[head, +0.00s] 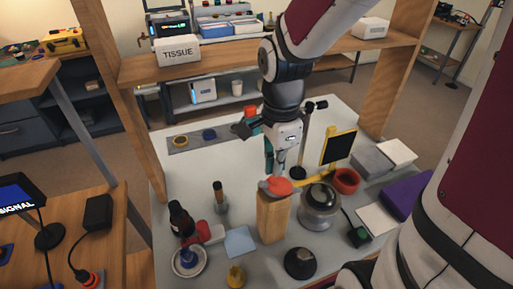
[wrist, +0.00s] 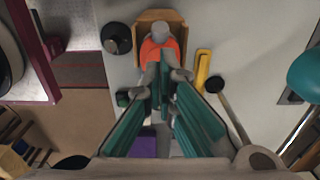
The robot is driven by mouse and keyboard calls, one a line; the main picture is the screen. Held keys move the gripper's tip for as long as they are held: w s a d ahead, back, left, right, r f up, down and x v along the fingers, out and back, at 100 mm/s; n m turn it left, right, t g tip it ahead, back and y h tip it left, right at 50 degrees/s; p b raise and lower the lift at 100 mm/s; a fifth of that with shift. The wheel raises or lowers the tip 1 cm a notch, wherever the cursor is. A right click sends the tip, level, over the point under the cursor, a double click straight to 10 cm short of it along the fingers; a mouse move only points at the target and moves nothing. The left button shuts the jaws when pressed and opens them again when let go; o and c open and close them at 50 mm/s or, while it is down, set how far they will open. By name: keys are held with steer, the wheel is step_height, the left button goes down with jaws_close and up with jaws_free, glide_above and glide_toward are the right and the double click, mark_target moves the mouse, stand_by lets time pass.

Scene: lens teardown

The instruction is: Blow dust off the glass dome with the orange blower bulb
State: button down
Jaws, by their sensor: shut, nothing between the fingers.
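The orange blower bulb (head: 278,187) rests on top of an upright wooden block (head: 272,218). It also shows in the wrist view (wrist: 150,50), with a grey end piece on it. A rounded, shiny dome (head: 319,194) on a round grey metal base, seemingly the glass dome, stands just right of the block. No dust can be made out on it. My gripper (head: 270,177) points down right at the bulb, and its fingertips (wrist: 164,68) are close together with nothing held between them. I cannot tell whether they touch the bulb.
A red ring-shaped dish (head: 346,180), a black panel on a yellow frame (head: 338,147) and a dark stand (head: 304,140) crowd the area behind the dome. A black knob-like piece (head: 300,263) stands in front. A dark bottle (head: 181,219) is at left. The table's left middle is fairly clear.

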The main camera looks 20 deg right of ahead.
mark_target(275, 178)
steer(key=shift+f, duration=0.1)
stand_by(0.3)
steer(key=shift+f+b, duration=1.05)
steer(key=shift+f, duration=0.45)
steer(key=shift+r, duration=0.1)
steer(key=shift+r+p, duration=0.9)
steer(key=shift+r, duration=0.6)
steer(key=shift+f, duration=0.1)
steer(key=shift+f+b, duration=1)
steer(key=shift+f, duration=0.55)
steer(key=shift+r, duration=0.1)
steer(key=shift+r+p, duration=1)
steer(key=shift+r, duration=0.5)
